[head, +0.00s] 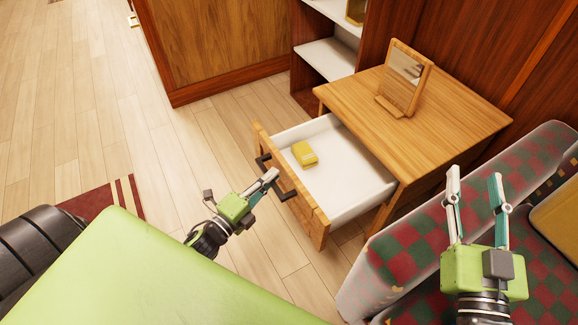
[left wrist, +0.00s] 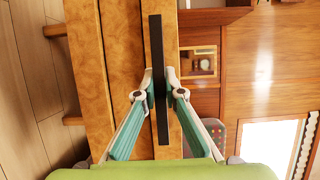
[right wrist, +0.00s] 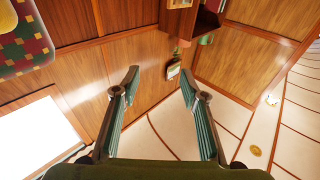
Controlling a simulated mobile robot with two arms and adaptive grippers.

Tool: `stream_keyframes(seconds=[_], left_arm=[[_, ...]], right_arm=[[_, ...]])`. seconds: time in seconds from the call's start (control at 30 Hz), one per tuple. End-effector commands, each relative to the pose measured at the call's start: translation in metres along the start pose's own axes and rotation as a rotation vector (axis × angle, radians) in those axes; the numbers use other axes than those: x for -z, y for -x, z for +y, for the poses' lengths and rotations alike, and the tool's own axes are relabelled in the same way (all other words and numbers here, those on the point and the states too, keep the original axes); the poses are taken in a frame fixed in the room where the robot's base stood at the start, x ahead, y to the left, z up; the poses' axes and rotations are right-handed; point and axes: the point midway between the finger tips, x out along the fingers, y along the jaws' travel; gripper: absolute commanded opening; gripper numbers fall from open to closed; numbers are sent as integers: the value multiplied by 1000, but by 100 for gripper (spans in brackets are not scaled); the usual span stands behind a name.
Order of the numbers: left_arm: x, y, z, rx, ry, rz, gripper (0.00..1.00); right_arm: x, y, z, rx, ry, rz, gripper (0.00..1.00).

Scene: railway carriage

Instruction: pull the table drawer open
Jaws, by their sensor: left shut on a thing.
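The wooden table (head: 450,120) stands against the panelled wall. Its drawer (head: 345,175) is pulled well out, showing a white interior and a wooden front. A small yellow block (head: 305,153) lies inside the drawer. My left gripper (head: 271,176) is shut on the dark bar handle of the drawer front. In the left wrist view the handle (left wrist: 158,50) runs upright between the two fingertips (left wrist: 159,78). My right gripper (head: 475,178) is open and empty, raised in front of the seat; its spread fingers also show in the right wrist view (right wrist: 159,82).
A wooden stand with a mirror-like panel (head: 408,75) is on the tabletop. A checkered seat (head: 420,230) is close on the right of the drawer. White shelves (head: 328,58) stand behind. The plank floor (head: 210,140) left of the drawer is clear.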

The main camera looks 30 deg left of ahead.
Motion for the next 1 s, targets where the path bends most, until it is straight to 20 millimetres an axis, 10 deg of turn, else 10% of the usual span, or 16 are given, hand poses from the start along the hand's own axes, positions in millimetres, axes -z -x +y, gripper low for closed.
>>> stream_keyframes(seconds=[0.73,0.8,1.0], left_arm=[[-12,30,2,-4,0,-1,0],[-12,30,1,-3,1,-1,27],[-12,30,0,-2,0,0,27]], right_arm=[[-25,3,3,-6,3,-117,40],[-25,3,3,-6,3,-116,40],[-24,3,3,-6,2,-116,40]])
